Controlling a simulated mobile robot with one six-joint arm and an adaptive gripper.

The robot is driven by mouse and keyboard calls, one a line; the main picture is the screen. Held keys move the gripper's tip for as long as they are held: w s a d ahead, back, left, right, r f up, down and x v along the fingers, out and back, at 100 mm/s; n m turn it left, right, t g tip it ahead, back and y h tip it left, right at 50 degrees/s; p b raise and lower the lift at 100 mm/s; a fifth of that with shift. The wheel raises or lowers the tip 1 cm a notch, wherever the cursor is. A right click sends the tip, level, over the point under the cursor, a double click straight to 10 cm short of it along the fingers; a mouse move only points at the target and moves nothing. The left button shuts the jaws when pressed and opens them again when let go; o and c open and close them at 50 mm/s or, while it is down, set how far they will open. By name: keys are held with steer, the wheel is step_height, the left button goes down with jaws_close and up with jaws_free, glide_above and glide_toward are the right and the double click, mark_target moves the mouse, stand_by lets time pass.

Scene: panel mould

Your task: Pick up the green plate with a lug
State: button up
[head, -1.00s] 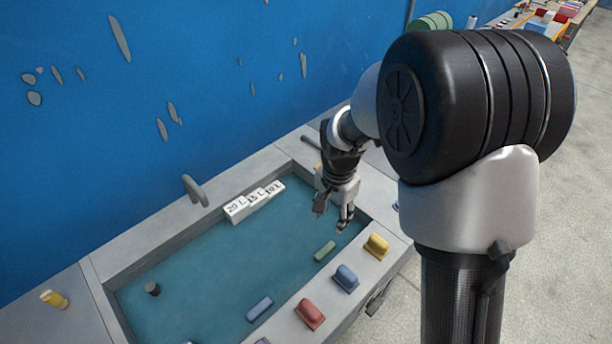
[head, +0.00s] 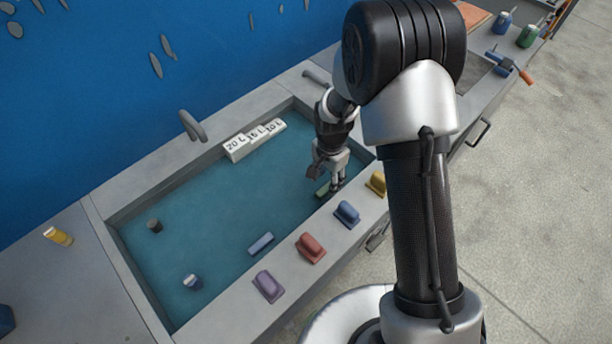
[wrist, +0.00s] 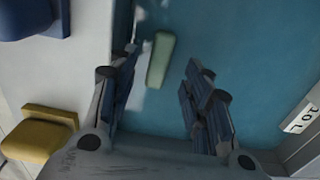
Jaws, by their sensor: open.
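The green plate (head: 322,190) lies on the teal floor of the mould, near its right end and the front rim. In the head view my gripper partly covers it. The wrist view shows it as a plain green bar (wrist: 160,60); a lug cannot be made out. My gripper (head: 334,184) is low over the mould, right at the plate. In the wrist view my open fingers (wrist: 160,72) stand on either side of the line of the plate, the left finger closer to it. Nothing is between the fingertips that looks gripped.
On the front rim stand yellow (head: 377,184), blue (head: 346,213), red (head: 310,247) and purple (head: 268,286) handled blocks. A blue-grey bar (head: 261,243), a dark cylinder (head: 154,226) and a small white-and-dark piece (head: 192,282) lie in the mould. White number blocks (head: 236,148) line the back wall.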

mark_target(326, 188)
step_height(326, 188, down, 6)
steer(key=shift+r+b, duration=0.1)
steer(key=shift+b, duration=0.8)
steer(key=shift+r, duration=0.1)
jaws_close()
